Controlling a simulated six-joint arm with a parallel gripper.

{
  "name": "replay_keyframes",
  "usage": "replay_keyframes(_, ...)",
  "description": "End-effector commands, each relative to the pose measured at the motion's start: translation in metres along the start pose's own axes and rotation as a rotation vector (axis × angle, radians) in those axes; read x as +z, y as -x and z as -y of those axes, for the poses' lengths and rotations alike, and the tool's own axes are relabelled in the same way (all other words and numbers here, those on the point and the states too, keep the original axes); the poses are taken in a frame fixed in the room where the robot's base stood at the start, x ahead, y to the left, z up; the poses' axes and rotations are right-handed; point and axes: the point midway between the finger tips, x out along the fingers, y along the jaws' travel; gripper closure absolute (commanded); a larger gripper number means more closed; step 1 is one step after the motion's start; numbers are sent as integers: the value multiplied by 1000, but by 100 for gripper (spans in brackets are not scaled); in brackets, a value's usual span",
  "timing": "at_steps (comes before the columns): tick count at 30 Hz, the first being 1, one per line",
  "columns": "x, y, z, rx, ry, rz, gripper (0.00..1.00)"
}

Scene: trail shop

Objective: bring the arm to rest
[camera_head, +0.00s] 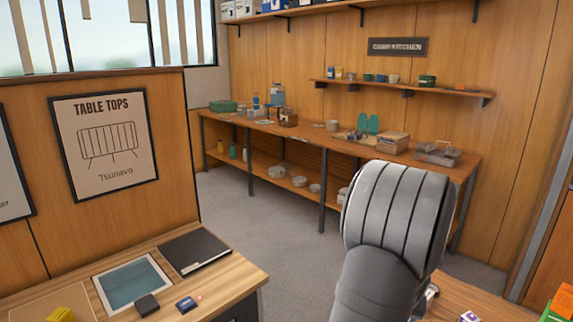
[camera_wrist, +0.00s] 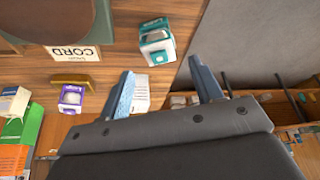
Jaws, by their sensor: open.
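My gripper (camera_wrist: 163,90) shows in the wrist view with its two fingers spread apart and nothing between them. It hangs over the edge of a wooden counter (camera_wrist: 120,60), with grey floor beyond on the right. In the head view my grey arm rises at the right of centre, and the gripper itself is hidden behind it or out of frame. A white and teal box (camera_wrist: 157,42) stands on the counter near the left finger. A white printed card (camera_wrist: 141,92) lies partly behind that finger.
In the head view a counter with a tablet (camera_head: 132,284) is at lower left. A long workbench (camera_head: 300,135) lines the back wall. Grey floor lies between.

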Motion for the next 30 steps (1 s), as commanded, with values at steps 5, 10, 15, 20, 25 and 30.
replay_keyframes(5,1,-29,0,-1,1,3,41)
replay_keyframes(10,2,-55,0,-1,0,3,41)
replay_keyframes(15,-13,-22,0,2,1,-6,41)
replay_keyframes(20,-9,2,-15,3,-4,-2,41)
replay_keyframes(25,2,26,-38,3,-4,-2,41)
replay_keyframes(30,13,49,-60,3,-4,-2,41)
